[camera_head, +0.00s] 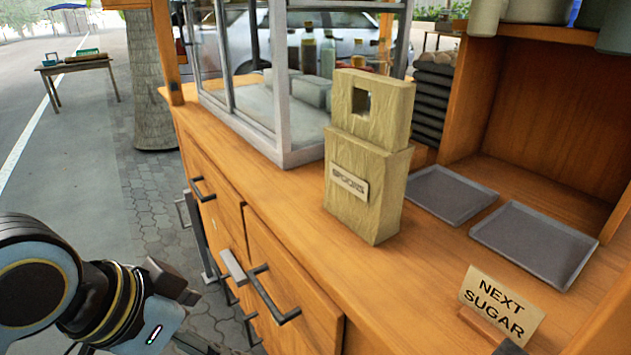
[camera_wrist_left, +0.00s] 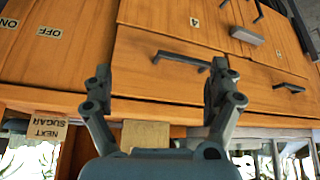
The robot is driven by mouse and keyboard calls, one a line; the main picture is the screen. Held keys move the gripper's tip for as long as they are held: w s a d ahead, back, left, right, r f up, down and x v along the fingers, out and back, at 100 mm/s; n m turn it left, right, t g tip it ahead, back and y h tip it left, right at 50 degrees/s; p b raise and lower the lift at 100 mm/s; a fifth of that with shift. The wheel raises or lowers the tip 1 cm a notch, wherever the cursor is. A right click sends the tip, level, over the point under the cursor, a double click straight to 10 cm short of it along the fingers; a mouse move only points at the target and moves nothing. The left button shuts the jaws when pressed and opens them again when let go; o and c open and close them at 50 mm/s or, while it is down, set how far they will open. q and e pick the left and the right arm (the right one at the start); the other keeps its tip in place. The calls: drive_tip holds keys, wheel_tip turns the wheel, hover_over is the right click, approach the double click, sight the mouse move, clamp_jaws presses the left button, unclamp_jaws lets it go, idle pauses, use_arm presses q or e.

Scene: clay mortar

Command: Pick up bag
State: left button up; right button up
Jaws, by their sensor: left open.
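I cannot clearly make out a bag in either view. A stack of dark, sack-like items (camera_head: 432,98) stands at the back of the counter, right of the glass case; I cannot tell if they are bags. My left gripper (camera_head: 205,322) is low at the left, in front of the drawers and below the counter top. In the wrist view its two fingers (camera_wrist_left: 160,82) are spread apart with nothing between them. A drawer front with a dark handle (camera_wrist_left: 182,60) lies beyond them.
A wooden box marked SPOONS (camera_head: 368,205) stands on the counter (camera_head: 300,222). A NEXT SUGAR sign (camera_head: 500,304) is at front right. A handle (camera_head: 275,298) sticks out from a drawer. A glass case (camera_head: 285,85) stands at the back.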

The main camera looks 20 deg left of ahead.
use_arm(q)
drive_tip(key=w+d+r+m+t+h, duration=0.3)
drive_tip(key=w+d+r+t+h, duration=0.25)
drive_tip(key=w+r, duration=0.4)
drive_tip(key=t+h, duration=0.2)
drive_tip(key=t, duration=0.2)
approach(359, 119)
drive_tip(key=w, duration=0.1)
drive_tip(key=x, duration=0.5)
drive_tip(key=p+x, duration=0.1)
drive_tip(key=x, duration=0.5)
drive_tip(key=shift+s+d+f, duration=0.1)
drive_tip(key=shift+s+d, duration=0.1)
drive_tip(key=shift+d, duration=0.05)
drive_tip(key=c, duration=1.7)
drive_tip(key=shift+c, duration=0.4)
